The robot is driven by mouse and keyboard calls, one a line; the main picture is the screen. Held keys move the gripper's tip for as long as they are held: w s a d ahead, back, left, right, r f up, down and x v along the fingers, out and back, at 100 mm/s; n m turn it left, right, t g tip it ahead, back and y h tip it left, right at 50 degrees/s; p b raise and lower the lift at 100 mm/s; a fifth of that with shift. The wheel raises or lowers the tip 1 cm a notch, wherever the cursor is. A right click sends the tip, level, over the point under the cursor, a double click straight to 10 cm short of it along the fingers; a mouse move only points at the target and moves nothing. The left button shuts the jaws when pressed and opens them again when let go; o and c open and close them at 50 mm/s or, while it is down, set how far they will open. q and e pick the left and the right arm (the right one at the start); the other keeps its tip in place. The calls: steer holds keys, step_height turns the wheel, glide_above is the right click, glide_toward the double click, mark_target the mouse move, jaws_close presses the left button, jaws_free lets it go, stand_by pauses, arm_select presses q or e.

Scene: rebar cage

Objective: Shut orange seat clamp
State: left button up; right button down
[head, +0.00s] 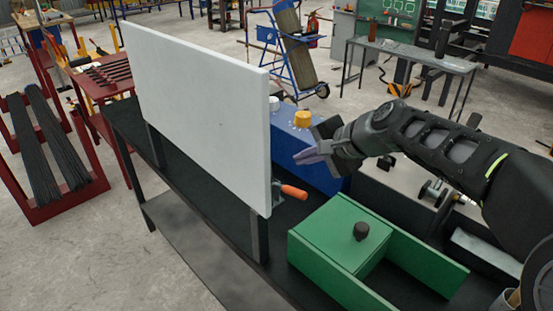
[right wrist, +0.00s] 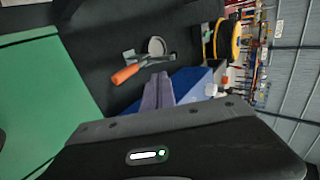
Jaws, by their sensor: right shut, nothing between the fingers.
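The orange clamp handle (head: 294,191) shows low beside the right end of the white panel (head: 200,110), partly hidden by the panel in the head view. In the right wrist view the orange handle (right wrist: 126,74) lies slantwise, with grey metal clamp parts (right wrist: 150,58) at its upper right. My right gripper (head: 300,157) is shut and empty, above and apart from the handle, over the blue box. Its closed fingers (right wrist: 158,90) also show in the right wrist view, just right of the handle. My left gripper is not in view.
A blue box (head: 318,165) with a yellow knob (head: 302,118) stands behind the panel. A green box with a black knob (head: 361,231) sits in front on the dark table (head: 275,255). Red racks (head: 60,190) with dark bars stand at left.

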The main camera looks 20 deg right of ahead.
steer(key=x, duration=0.7)
steer(key=shift+p, duration=0.35)
steer(key=shift+w+a+f+p, duration=0.15)
steer(key=shift+w+a+p, duration=0.1)
steer(key=shift+w, duration=0.35)
steer(key=shift+w+a+f+p, duration=0.15)
steer(key=shift+w+p, duration=0.05)
steer(key=shift+w, duration=0.4)
steer(key=shift+w+a+f+p, duration=0.15)
steer(key=shift+w+a+p, duration=0.1)
steer(key=shift+w, duration=0.35)
